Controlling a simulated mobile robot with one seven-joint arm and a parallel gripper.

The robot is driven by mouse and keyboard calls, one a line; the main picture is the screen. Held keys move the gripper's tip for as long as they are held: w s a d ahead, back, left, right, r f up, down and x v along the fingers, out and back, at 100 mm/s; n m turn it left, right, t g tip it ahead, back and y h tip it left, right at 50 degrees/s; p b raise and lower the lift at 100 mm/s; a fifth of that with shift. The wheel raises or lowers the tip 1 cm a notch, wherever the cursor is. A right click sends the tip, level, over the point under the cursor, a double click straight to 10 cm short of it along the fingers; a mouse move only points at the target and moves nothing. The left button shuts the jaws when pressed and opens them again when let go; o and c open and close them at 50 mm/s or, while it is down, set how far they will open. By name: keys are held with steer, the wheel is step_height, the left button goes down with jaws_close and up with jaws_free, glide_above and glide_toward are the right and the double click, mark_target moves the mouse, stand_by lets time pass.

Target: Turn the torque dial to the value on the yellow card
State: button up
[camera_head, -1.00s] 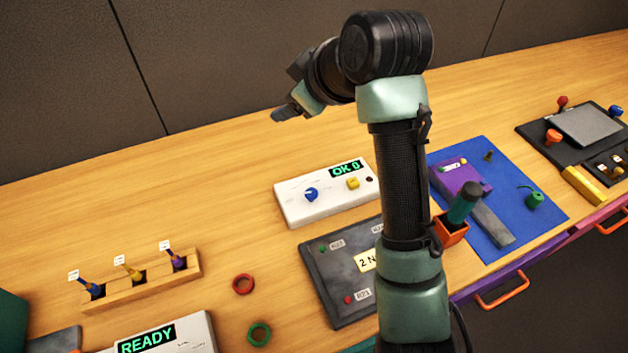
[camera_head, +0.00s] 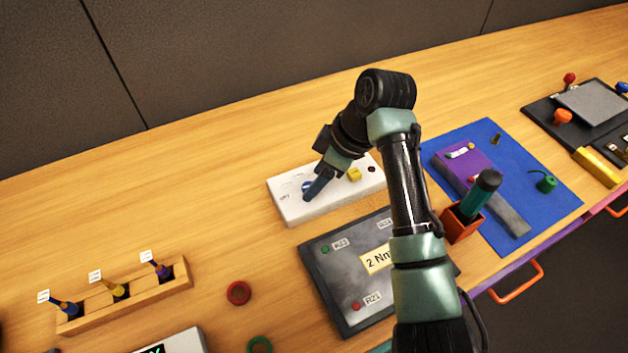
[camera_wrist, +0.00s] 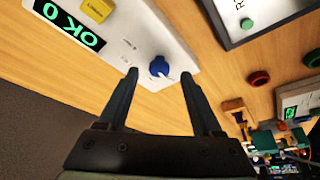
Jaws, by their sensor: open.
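The torque dial (camera_wrist: 159,67) is a blue knob on a white box (camera_head: 285,207). In the head view its blue edge (camera_head: 307,186) shows just beside my gripper (camera_head: 309,197), which hides most of it. In the wrist view my gripper (camera_wrist: 160,75) is open, with one finger on each side of the dial. I cannot tell whether the fingers touch it. The yellow card (camera_head: 378,259) lies on a dark grey panel (camera_head: 335,285) and reads "2 Nm", its right end partly hidden by my arm.
A yellow button (camera_head: 354,174) sits on the box right of the dial. A wooden rack (camera_head: 130,297) of screwdrivers stands at left, with a red ring (camera_head: 238,293) and a green ring (camera_head: 259,345) nearby. A blue mat (camera_head: 545,205) lies at right. The wood behind the box is clear.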

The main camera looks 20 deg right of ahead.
steer(key=shift+x, duration=0.85)
steer(key=shift+w, duration=0.1)
steer(key=shift+c, duration=0.4)
jaws_close()
